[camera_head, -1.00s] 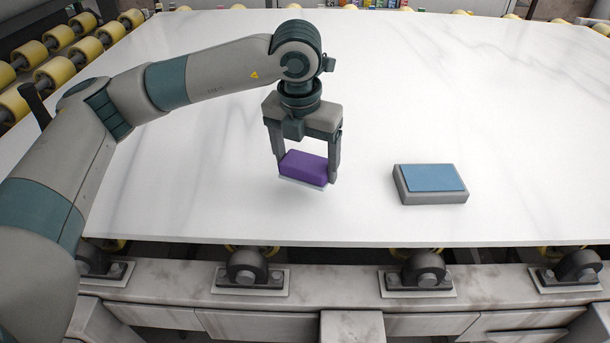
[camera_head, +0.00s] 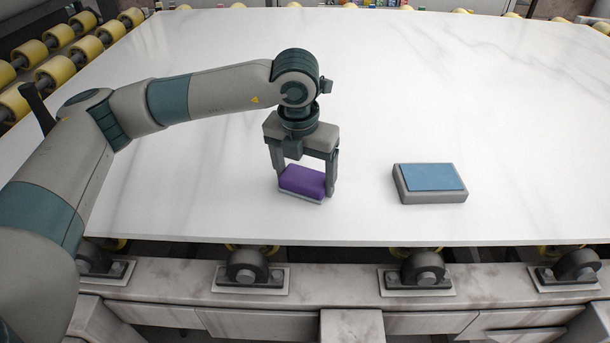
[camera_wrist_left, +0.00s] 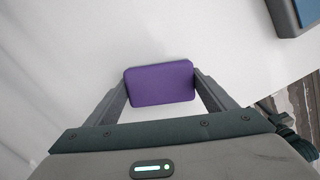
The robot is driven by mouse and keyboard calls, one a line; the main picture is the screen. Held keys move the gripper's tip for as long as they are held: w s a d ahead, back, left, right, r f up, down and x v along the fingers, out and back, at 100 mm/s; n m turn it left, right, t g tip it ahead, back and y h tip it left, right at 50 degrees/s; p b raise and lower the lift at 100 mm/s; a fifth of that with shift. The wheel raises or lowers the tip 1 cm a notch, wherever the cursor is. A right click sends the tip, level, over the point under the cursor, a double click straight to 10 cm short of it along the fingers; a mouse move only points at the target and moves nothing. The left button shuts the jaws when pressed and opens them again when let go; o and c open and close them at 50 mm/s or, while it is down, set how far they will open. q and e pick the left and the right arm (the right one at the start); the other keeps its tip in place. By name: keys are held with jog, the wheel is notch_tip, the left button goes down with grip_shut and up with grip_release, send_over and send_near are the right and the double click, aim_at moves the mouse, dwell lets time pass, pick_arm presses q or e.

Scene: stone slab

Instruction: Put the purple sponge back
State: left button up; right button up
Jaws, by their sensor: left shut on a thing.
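The purple sponge (camera_head: 302,181) has a pale layer underneath. It is between the fingers of my left gripper (camera_head: 303,189), which is shut on it. The sponge is low over the white slab, at or very near its surface; I cannot tell whether it touches. In the left wrist view the sponge (camera_wrist_left: 160,83) sits between the two fingertips (camera_wrist_left: 160,84). My right gripper is not in view.
A grey block with a blue top (camera_head: 432,180) rests on the white slab (camera_head: 480,110) to the right of the sponge. The slab's front edge lies above a metal frame with rollers (camera_head: 246,266). The slab is otherwise clear. Yellow rollers (camera_head: 60,70) stand at the far left.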

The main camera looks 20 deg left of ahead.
aim_at(301, 181)
pick_arm(q)
jog(key=shift+f, duration=0.1)
jog(key=o, duration=1.1)
notch_tip(301, 181, up, 12)
jog(key=s, duration=0.1)
jog(key=shift+s, duration=0.35)
jog(key=shift+a, duration=0.15)
